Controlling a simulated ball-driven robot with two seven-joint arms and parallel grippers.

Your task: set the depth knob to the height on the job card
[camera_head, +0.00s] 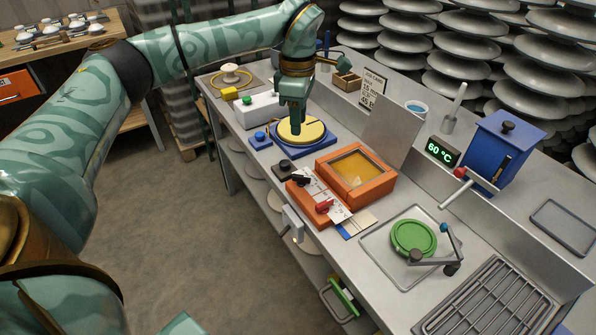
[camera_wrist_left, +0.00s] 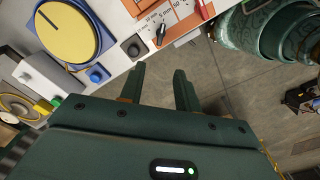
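The depth knob appears to be the black pointer knob (camera_head: 301,178) beside a white scale on the orange wax box (camera_head: 377,187). In the left wrist view the knob (camera_wrist_left: 161,34) shows near small millimetre labels; I cannot tell its exact setting. The job card (camera_head: 373,86) stands at the back of the bench; its print is too small to read surely. My left gripper (camera_head: 296,122) points down over the yellow disc on the blue base, left of the knob. Its two fingers (camera_wrist_left: 158,85) are apart with nothing between them. My right gripper is not in view.
A round black button (camera_head: 284,166) and a red-handled lever (camera_head: 324,206) flank the knob. A blue button (camera_head: 260,135), a green turntable (camera_head: 413,238), a blue heater box (camera_head: 505,150) and a 60 °C display (camera_head: 441,151) stand on the bench. Floor is open at left.

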